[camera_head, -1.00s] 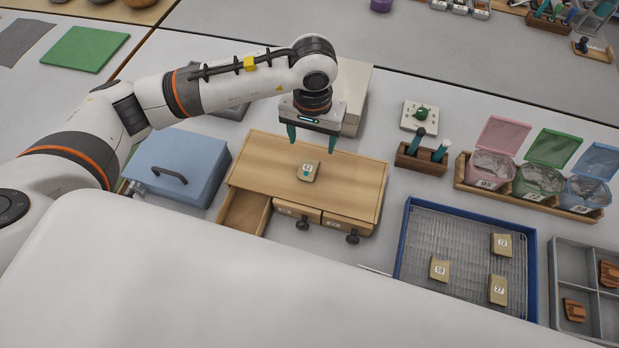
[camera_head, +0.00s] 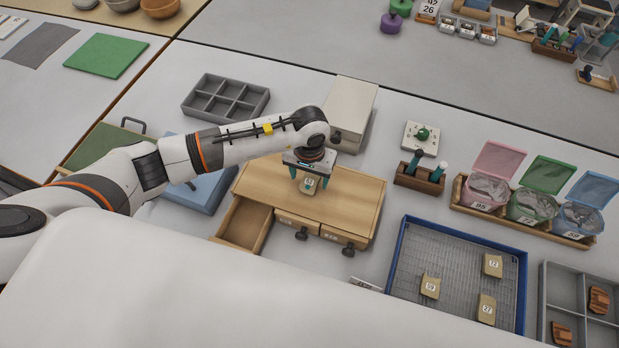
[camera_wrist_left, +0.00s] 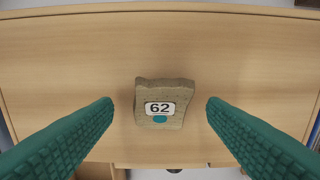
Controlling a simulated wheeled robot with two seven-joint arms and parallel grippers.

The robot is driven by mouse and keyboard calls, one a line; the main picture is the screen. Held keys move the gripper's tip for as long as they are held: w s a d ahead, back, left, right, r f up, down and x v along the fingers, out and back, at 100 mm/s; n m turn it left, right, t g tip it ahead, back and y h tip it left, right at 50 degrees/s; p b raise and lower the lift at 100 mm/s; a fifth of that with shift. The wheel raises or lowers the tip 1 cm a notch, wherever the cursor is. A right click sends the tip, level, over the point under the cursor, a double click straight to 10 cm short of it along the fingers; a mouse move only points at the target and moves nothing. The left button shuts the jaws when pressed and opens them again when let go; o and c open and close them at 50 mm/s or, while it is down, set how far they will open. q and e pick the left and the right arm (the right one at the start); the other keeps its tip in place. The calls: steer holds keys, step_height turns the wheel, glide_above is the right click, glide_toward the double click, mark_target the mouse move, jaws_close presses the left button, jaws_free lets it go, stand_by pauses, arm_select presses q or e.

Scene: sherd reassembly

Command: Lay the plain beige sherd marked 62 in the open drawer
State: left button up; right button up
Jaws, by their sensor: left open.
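The beige sherd marked 62 (camera_head: 308,186) lies on top of the wooden drawer cabinet (camera_head: 349,200). In the left wrist view the sherd (camera_wrist_left: 164,105) shows its label and a teal spot below the number. My left gripper (camera_head: 307,184) is open above the sherd. Its teal fingers (camera_wrist_left: 160,108) stand on either side of the sherd, with a gap on both sides. The open drawer (camera_head: 242,224) sticks out at the cabinet's front left and looks empty. My right gripper is not in view.
Two shut drawers with dark knobs (camera_head: 302,235) are right of the open one. A blue tray (camera_head: 399,250) with several sherds lies to the right. A blue box (camera_head: 208,190) stands close left of the cabinet, partly behind my arm. A grey-white box (camera_head: 352,105) stands behind.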

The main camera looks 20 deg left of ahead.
arm_select(q)
steer(key=shift+f, duration=1.05)
steer(key=c, duration=1.2)
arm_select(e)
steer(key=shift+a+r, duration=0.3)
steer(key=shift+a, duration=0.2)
